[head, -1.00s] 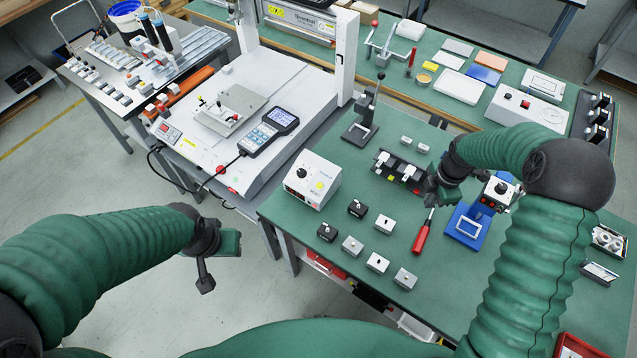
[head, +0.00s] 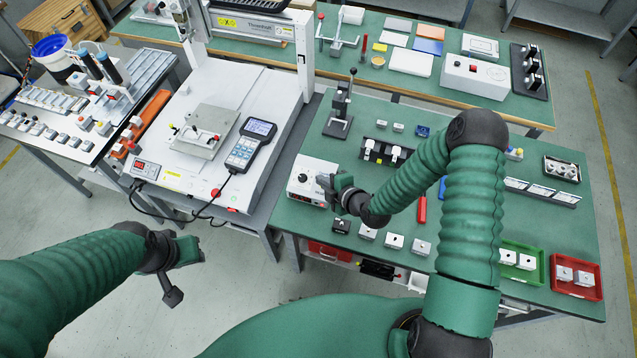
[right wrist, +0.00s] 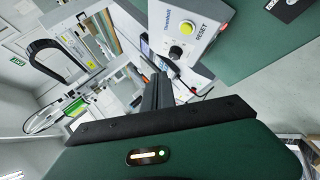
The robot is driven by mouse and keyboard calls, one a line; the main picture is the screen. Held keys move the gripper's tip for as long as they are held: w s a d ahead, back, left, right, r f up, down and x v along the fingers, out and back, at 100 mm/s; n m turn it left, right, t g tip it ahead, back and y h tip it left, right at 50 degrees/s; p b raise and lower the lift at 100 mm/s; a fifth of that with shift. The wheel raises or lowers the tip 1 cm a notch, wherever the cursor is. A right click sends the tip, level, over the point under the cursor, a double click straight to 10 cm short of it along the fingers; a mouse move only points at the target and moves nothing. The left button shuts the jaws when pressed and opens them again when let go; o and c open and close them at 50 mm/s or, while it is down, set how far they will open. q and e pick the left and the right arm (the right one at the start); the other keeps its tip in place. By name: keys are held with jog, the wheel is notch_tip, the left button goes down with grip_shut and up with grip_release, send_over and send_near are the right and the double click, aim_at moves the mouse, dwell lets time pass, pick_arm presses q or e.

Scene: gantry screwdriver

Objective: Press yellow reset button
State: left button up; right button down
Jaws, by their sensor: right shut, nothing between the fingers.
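The white control box (head: 303,172) stands at the left front edge of the green bench in the head view. In the right wrist view the box's front panel (right wrist: 198,36) shows a yellow button (right wrist: 187,28) beside the word RESET, with a black knob (right wrist: 176,52) near it. My right gripper (head: 327,187) is shut and empty, in front of the box's right side in the head view. It hides the yellow button there. In the right wrist view its dark fingers (right wrist: 159,90) point toward the panel, apart from the button. My left gripper (head: 182,272) hangs over the floor at left; its jaw state is unclear.
A gantry machine (head: 235,95) with a handheld controller (head: 250,145) stands left of the bench. A lever press (head: 339,115) is behind the box. Small square parts (head: 394,242) lie in front. A red screwdriver (head: 422,208) lies to the right, partly under my arm.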

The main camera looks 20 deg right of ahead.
jog(key=shift+a, duration=0.15)
jog(key=w+f+b, duration=0.1)
jog(key=f+b, duration=0.1)
jog(key=w+d+f+b, duration=0.1)
jog(key=f+b, duration=0.1)
jog(key=f, duration=0.1)
jog(key=f+b, duration=0.3)
jog(key=shift+w+d, duration=0.4)
jog(key=shift+a, duration=0.25)
jog(key=shift+d, duration=0.2)
jog(key=shift+a, duration=0.1)
dwell(1.1)
